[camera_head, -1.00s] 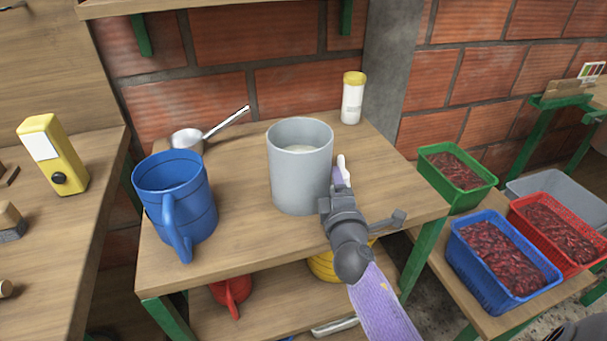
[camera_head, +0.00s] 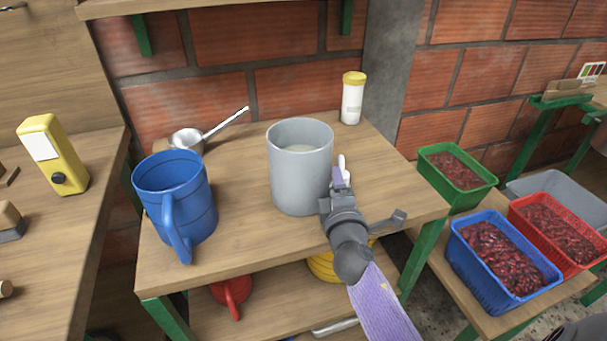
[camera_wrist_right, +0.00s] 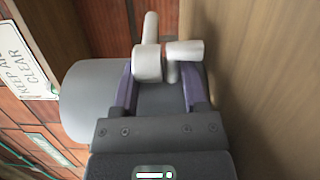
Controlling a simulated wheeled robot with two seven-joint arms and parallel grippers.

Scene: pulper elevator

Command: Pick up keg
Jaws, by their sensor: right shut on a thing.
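The keg appears to be the grey cylinder (camera_head: 296,178), open at the top with pale contents inside. It stands upright on the upper wooden shelf (camera_head: 245,225) in the head view. My right gripper (camera_head: 341,180) is at the keg's right side, shut on a white fitting there. In the right wrist view, white tap-like parts (camera_wrist_right: 150,62) lie at the purple fingertips of the gripper (camera_wrist_right: 160,88), and the grey keg wall (camera_wrist_right: 88,100) shows to the left. The exact contact is partly hidden. My left gripper is not in view.
A blue jug (camera_head: 177,205) stands left of the keg, with a metal saucepan (camera_head: 187,140) behind it. A white jar with a yellow lid (camera_head: 352,100) stands behind right. Green (camera_head: 457,190), blue (camera_head: 485,290) and red (camera_head: 597,262) crates stand on the right.

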